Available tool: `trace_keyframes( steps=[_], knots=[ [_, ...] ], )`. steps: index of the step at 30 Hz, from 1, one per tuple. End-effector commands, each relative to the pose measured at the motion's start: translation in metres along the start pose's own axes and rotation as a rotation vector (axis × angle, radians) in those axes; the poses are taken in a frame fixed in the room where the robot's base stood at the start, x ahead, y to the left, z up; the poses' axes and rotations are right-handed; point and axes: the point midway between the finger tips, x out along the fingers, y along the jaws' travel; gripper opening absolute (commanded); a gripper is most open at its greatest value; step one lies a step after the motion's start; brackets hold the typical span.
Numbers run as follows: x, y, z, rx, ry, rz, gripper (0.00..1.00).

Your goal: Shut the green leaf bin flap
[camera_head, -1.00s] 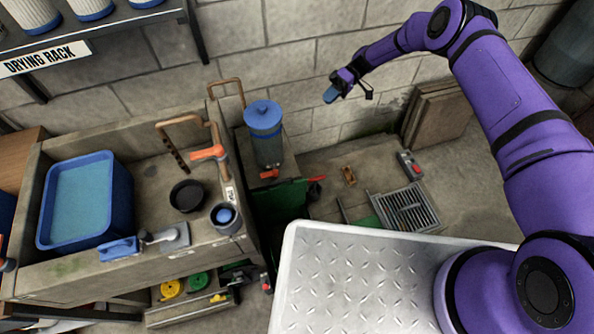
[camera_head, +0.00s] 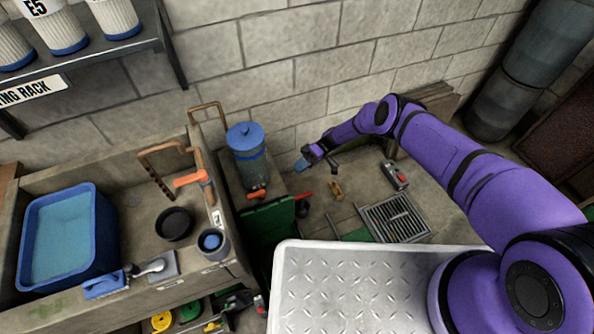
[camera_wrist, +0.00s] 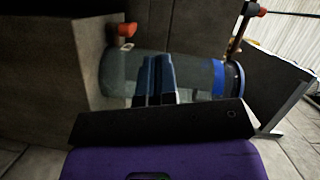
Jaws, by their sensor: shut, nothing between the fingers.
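The green leaf bin (camera_head: 268,226) stands low between the stone sink and my silver deck in the head view. A dark green panel of it shows, but the deck edge and the sink hide its lower part, and I cannot tell the flap's angle. A red handle-like piece (camera_head: 303,196) lies at its upper right. My gripper (camera_head: 302,165) is shut and empty, above and right of the bin, apart from it. In the wrist view my blue fingertips (camera_wrist: 154,80) are together in front of a clear canister (camera_wrist: 195,75); I cannot make out the bin there.
The blue-lidded canister (camera_head: 247,155) with an orange tap stands beside the bin, close left of my gripper. The sink (camera_head: 130,215) holds a blue tub (camera_head: 64,235). A floor grate (camera_head: 395,218) and a grey-red box (camera_head: 395,175) lie to the right. The wall is behind.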

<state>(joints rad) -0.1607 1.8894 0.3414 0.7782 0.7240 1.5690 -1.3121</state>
Motion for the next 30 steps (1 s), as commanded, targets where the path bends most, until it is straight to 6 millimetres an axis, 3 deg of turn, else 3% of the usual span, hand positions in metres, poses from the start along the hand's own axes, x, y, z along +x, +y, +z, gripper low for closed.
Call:
trace_keyframes(
  steps=[13,21,30],
  knots=[
    [0.082,0.000,0.003,0.002,-0.003,-0.001,0.00],
    [0.102,-0.001,0.025,0.002,-0.002,0.001,0.00],
    [0.105,-0.001,0.029,0.000,-0.001,0.001,0.00]
  ],
)
